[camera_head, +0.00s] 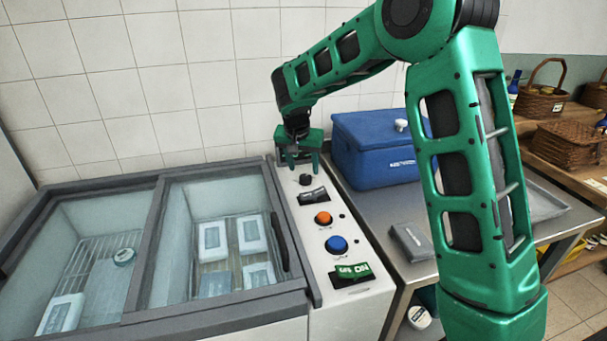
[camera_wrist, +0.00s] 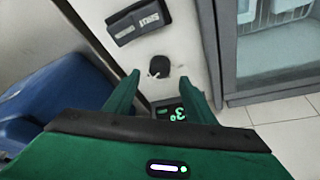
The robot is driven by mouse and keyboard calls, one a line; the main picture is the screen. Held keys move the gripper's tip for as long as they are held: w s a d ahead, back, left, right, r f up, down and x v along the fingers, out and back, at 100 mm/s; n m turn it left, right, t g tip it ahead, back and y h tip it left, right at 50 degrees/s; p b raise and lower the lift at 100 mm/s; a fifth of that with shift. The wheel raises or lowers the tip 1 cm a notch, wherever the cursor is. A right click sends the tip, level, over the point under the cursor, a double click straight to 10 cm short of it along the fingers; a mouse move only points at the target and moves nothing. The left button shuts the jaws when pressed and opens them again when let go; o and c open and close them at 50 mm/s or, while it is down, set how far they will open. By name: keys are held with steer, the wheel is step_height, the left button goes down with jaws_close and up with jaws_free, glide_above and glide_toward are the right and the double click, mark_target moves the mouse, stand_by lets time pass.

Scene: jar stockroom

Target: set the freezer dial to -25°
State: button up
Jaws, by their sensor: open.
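The freezer dial (camera_head: 305,179) is a small dark knob near the back of the white control panel, just in front of my gripper (camera_head: 302,166). In the wrist view the dial (camera_wrist: 159,66) is a black knob with a small pale mark at its lower left. My gripper (camera_wrist: 159,77) is open and empty, its fingertips on either side of and slightly short of the dial, with gaps showing. A dark display (camera_wrist: 178,114) between the fingers shows green characters that look like a 3 and a degree sign; any sign or further digit is unclear. My gripper hides it in the head view.
The panel also carries a black switch (camera_head: 313,196), an orange button (camera_head: 323,217), a blue button (camera_head: 336,244) and a green ON switch (camera_head: 352,273). The glass-lidded freezer (camera_head: 158,250) lies left; a blue cooler box (camera_head: 375,157) stands close right on a metal table.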

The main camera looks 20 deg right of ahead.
steer(key=v, duration=0.5)
steer(key=shift+s+a+r, duration=0.15)
steer(key=shift+r, duration=0.25)
